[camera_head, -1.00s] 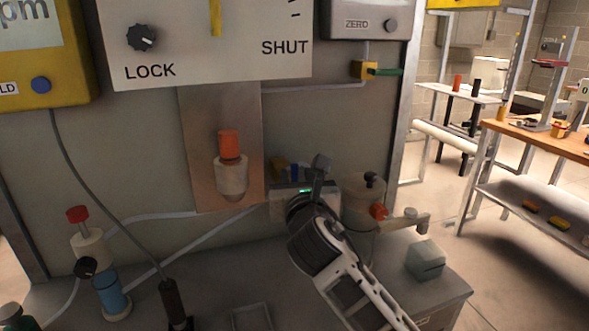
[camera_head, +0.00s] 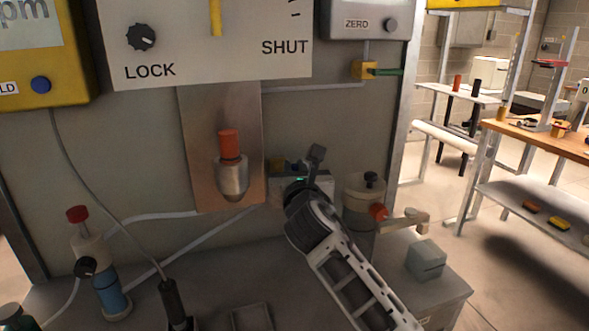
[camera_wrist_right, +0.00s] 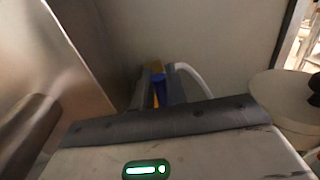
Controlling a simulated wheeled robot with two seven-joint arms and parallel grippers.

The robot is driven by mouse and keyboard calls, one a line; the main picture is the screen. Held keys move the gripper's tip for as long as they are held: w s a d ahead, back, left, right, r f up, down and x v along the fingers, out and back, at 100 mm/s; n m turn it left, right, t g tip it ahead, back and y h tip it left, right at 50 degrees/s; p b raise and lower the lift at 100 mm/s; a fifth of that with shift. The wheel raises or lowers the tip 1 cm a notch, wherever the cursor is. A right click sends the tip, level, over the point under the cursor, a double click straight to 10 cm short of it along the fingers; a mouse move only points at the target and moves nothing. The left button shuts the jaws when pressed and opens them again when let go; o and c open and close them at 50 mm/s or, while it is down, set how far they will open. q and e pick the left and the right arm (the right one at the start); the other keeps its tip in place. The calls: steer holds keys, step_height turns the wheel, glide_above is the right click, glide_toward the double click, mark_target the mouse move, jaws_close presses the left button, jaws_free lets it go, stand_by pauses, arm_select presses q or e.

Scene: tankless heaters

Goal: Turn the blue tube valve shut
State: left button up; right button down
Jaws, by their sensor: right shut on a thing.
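My left gripper is not in view.
A copper-toned plate with a red-capped metal fitting (camera_head: 232,175) is left of the gripper. A canister with a red knob (camera_head: 378,212) stands close on the right. A yellow valve with a green handle (camera_head: 387,72) is higher up. A grey block (camera_head: 426,258) lies at the right.

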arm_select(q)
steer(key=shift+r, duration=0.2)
arm_select(e)
steer(key=shift+d+r+m+p, duration=0.2)
steer(key=shift+m+p, duration=0.3)
steer(key=shift+p, duration=0.25)
arm_select(q)
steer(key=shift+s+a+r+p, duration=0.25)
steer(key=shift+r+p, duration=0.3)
steer(key=shift+p, duration=0.7)
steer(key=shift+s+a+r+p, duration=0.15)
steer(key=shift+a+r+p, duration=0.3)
steer(key=shift+p, duration=0.75)
arm_select(e)
steer(key=w+d+f+m+g+y, duration=0.1)
steer(key=d+f+m, duration=0.3)
steer(key=m, duration=0.8)
steer(key=shift+w+d+f+m+g+y, duration=0.15)
steer(key=shift+w+f+m+g+y, duration=0.2)
steer(key=shift+g, duration=0.45)
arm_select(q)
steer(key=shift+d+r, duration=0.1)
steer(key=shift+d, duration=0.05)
arm_select(e)
steer(key=shift+s+y, duration=0.1)
steer(key=shift+y, duration=0.15)
steer(key=c, duration=1.5)
jaws_free()
steer(key=shift+r, duration=0.1)
